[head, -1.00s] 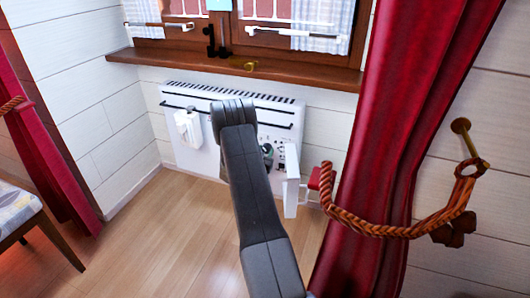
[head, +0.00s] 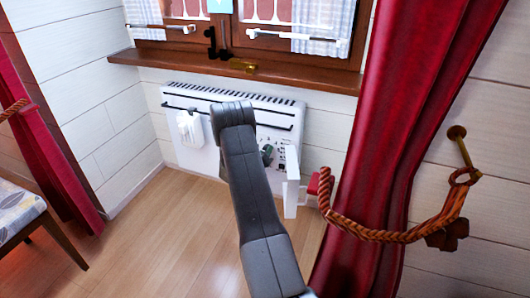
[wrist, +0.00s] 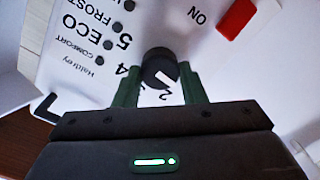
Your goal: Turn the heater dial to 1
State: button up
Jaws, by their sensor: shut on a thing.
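The white heater (head: 195,100) hangs on the wall under the window. Its dial (wrist: 158,66) is a small black knob with a white mark on its lower right edge in the wrist view. My gripper (wrist: 160,88) has its green fingers on either side of the dial and is shut on it. In the head view my arm hides the dial, and only a bit of green gripper (head: 267,154) shows.
A white flap (head: 292,182) stands open at the heater's right. A red switch (wrist: 237,17) marked ON is on the panel. A red curtain (head: 375,130) with a rope tie hangs close on the right. A chair (head: 22,215) stands at the left; the floor between is clear.

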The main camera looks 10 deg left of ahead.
jog(key=shift+f+n, duration=0.1)
jog(key=shift+n, duration=0.4)
jog(key=o, duration=1)
jog(key=s+a+p, duration=0.1)
jog(key=s, duration=0.3)
jog(key=s+p, duration=0.1)
jog(key=s, duration=0.4)
jog(key=s+a+p, duration=0.1)
jog(key=s+p, duration=0.1)
jog(key=s, duration=0.2)
jog(key=shift+s+a+r, duration=0.25)
jog(key=shift+s+a, duration=0.05)
jog(key=shift+a, duration=0.05)
jog(key=shift+w, duration=0.1)
jog(key=w+d+b, duration=0.1)
jog(key=w, duration=0.3)
jog(key=w+b, duration=0.1)
jog(key=w, duration=0.4)
jog(key=w+d+b, duration=0.1)
jog(key=w, duration=0.3)
jog(key=shift+w+d+f+b, duration=0.15)
jog(key=shift+w+d+b, duration=0.15)
jog(key=shift+b, duration=0.1)
